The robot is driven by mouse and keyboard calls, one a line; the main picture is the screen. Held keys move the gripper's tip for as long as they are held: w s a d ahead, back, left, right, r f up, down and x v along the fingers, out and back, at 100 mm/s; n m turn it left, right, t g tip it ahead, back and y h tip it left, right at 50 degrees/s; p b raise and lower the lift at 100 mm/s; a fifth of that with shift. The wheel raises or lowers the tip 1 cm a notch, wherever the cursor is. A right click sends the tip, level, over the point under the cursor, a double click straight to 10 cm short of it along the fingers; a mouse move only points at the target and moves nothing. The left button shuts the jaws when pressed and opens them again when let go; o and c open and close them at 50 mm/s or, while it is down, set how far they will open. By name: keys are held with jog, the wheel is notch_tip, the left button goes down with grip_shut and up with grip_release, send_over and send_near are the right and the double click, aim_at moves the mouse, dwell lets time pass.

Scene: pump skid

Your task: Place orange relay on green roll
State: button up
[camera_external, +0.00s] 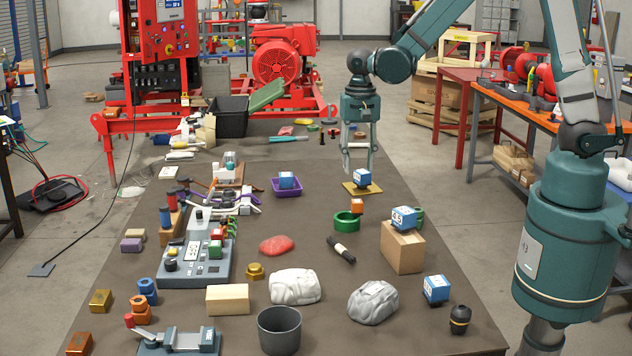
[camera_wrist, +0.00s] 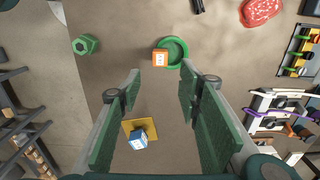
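The orange relay (camera_external: 357,206) is a small orange cube with a pale label. It is at the back right edge of the green roll (camera_external: 343,224), a thick ring lying flat on the table. In the wrist view the relay (camera_wrist: 160,59) overlaps the near left rim of the roll (camera_wrist: 181,46). I cannot tell whether it rests on the rim or stands beside it. My gripper (camera_external: 357,167) is open, pointing down, over the table behind them. In the wrist view nothing is between its fingers (camera_wrist: 160,82).
A blue block (camera_external: 362,177) is on a yellow plate (camera_external: 350,189), close below my gripper. A cardboard box (camera_external: 402,248) with a blue cube on top stands front right of the roll. A black cylinder (camera_external: 341,249) lies in front. A green nut (camera_wrist: 86,44) is nearby.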

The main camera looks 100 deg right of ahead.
jog(key=shift+a+r, duration=0.1)
jog(key=s+a+r+n+t, duration=0.4)
jog(key=a+r+n, duration=0.5)
jog(key=a+r, duration=0.6)
jog(key=s+a+r+n+t, duration=0.1)
jog(key=s+a+r+n, duration=0.1)
jog(key=s+a+n, duration=0.2)
jog(key=s+a+r+n+t, duration=0.2)
jog(key=s+a+r+n, duration=0.1)
jog(key=s+a+n, duration=0.2)
jog(key=s+a, duration=0.2)
jog(key=s, duration=0.1)
jog(key=shift+a+r, duration=0.2)
jog(key=shift+r, duration=0.05)
